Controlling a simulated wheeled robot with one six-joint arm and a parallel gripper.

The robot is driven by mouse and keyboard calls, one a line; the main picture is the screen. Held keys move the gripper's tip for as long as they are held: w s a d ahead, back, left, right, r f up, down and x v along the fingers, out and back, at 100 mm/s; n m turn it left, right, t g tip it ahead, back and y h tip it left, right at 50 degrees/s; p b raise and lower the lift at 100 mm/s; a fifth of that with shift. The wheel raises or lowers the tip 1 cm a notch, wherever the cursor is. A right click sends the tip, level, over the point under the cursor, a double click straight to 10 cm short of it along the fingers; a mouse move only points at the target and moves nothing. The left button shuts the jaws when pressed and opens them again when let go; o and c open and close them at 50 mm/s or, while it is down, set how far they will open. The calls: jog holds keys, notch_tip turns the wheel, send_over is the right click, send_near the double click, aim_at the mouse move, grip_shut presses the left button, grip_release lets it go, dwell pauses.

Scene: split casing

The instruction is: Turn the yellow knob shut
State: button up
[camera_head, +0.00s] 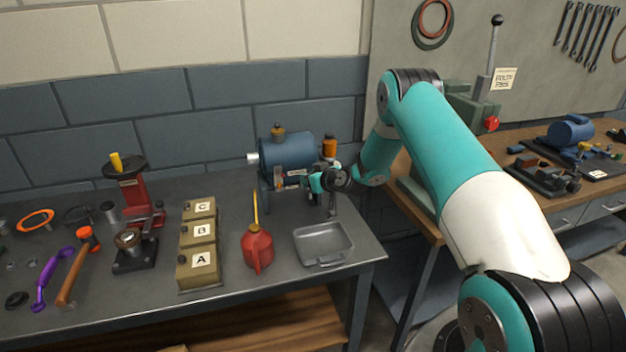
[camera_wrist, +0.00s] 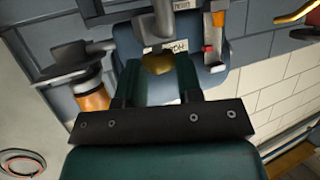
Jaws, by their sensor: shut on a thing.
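The yellow knob (camera_wrist: 157,63) shows in the wrist view, between the fingertips of my gripper (camera_wrist: 158,72). My gripper is shut on it. The knob sits at the underside of a blue tank (camera_wrist: 216,62) with a pale label (camera_wrist: 168,46) beside it. In the head view the blue tank (camera_head: 287,152) stands at the back of the bench, and my gripper (camera_head: 304,182) is at its lower front. The knob cannot be made out there, and the gripper hides part of the tank's lower side.
An orange cylinder (camera_head: 329,147) stands at the tank's right end. A grey tray (camera_head: 324,257) and a red oil can (camera_head: 258,248) are in front. Boxes marked A, B and C (camera_head: 199,267) stand to the left, beside a red-posted device (camera_head: 132,192). Open bench lies behind the boxes.

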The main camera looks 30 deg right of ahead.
jog(key=shift+a+m+h, duration=0.35)
jog(key=shift+m+h, duration=0.55)
jog(key=shift+h, duration=0.2)
jog(key=m+h+b, duration=0.2)
jog(key=shift+w+a+f+h, duration=0.1)
jog(key=shift+a+f+h, duration=0.1)
jog(key=shift+h, duration=0.2)
jog(key=shift+m+g+h+b, duration=0.4)
jog(key=shift+m+h+b, duration=0.2)
jog(key=shift+m+b, duration=0.25)
jog(key=shift+a+r+m+g+h+b, duration=0.15)
jog(key=shift+m+g+h+b, duration=0.15)
jog(key=shift+m+h+b, duration=0.55)
jog(key=o, duration=0.9)
jog(key=shift+o, duration=0.2)
